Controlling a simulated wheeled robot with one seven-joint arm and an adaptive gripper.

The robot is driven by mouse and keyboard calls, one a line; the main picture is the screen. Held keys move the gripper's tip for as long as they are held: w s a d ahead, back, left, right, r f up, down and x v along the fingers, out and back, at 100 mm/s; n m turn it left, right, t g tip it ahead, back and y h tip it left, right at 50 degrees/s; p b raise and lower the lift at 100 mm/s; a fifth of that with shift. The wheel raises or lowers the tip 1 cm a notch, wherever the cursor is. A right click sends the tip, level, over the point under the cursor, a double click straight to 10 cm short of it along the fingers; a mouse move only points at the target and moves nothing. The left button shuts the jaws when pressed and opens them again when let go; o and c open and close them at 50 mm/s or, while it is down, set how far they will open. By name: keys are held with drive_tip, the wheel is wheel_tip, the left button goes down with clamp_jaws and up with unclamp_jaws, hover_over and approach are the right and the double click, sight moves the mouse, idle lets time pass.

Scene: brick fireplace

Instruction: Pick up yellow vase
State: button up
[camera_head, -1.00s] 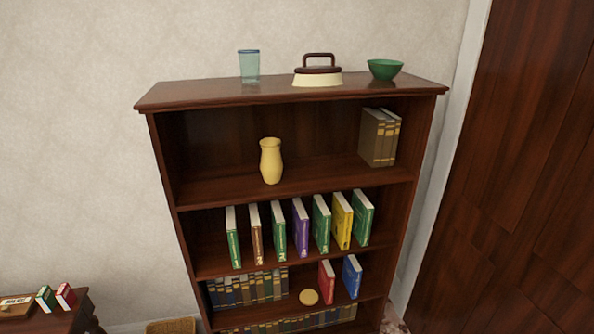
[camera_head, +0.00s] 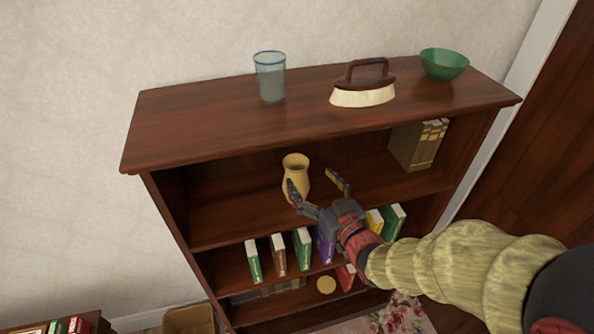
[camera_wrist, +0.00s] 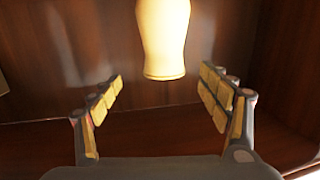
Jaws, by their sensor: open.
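The yellow vase (camera_head: 296,174) stands upright on the upper shelf of the dark wooden bookcase, left of the middle. My gripper (camera_head: 314,183) is open in front of that shelf, with one finger overlapping the vase's lower front in the head view and the other finger to its right. In the wrist view the vase (camera_wrist: 163,38) is upright beyond the fingertips, roughly centred between the open fingers (camera_wrist: 164,88). Its top is cut off there. Nothing is held, and I see no clear contact.
The bookcase top (camera_head: 215,108) overhangs the shelf and carries a glass (camera_head: 270,78), an iron (camera_head: 363,84) and a green bowl (camera_head: 444,65). Brown books (camera_head: 418,145) stand at the shelf's right end. The shelf left of the vase is clear.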

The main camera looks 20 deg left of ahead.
sight(290, 156)
drive_tip(key=shift+s+a+r+y, duration=0.15)
drive_tip(key=shift+a+y, duration=0.15)
drive_tip(key=shift+a, duration=0.4)
drive_tip(key=shift+w+d+p+x, duration=0.15)
drive_tip(key=shift+p+x, duration=0.1)
drive_tip(key=shift+x, duration=1.55)
drive_tip(key=shift+w+d+p+x, duration=0.1)
drive_tip(key=shift+p+x, duration=0.1)
drive_tip(key=shift+x, duration=1.6)
drive_tip(key=shift+c, duration=0.4)
drive_tip(key=c, duration=1.9)
drive_tip(key=shift+r, duration=0.2)
clamp_jaws()
